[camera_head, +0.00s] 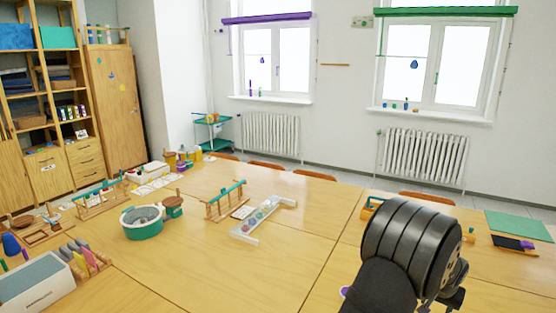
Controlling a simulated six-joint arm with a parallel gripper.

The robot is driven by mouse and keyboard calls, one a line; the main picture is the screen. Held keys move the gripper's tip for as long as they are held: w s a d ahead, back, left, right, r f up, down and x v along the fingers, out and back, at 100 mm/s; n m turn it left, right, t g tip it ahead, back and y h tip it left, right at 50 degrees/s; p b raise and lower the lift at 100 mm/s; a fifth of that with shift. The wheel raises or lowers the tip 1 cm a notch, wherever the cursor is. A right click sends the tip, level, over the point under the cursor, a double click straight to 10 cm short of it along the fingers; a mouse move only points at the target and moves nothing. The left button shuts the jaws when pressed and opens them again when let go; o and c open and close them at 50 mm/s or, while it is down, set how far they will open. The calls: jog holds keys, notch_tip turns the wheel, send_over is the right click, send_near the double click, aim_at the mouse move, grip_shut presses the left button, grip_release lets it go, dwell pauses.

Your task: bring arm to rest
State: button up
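My arm rises from the bottom right of the head view, with a thick dark ribbed end over the table (300,280). My gripper (450,298) shows only in part as dark pieces at the lower right, beyond the arm's end. Its fingers are mostly hidden, so I cannot tell whether it is open or shut or whether it holds anything.
A teal-and-grey round tub (143,228), a wooden rack (226,203) and a white tray (262,226) stand left of my arm. A green sheet (520,226) lies at the right. A grey box (32,285) sits front left. The middle tabletop is clear.

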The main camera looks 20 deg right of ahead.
jog(key=w+a+n+t+y, duration=0.1)
jog(key=w+a+n, duration=0.2)
jog(key=w+a, duration=1.1)
jog(key=w+a+n+t+y, duration=0.1)
jog(key=w+a+n, duration=0.2)
jog(key=w+a, duration=1.1)
jog(key=w+a+n, duration=0.2)
jog(key=w+a, duration=0.6)
jog(key=w, duration=0.3)
jog(key=shift+w+a, duration=0.15)
jog(key=shift+a, duration=0.25)
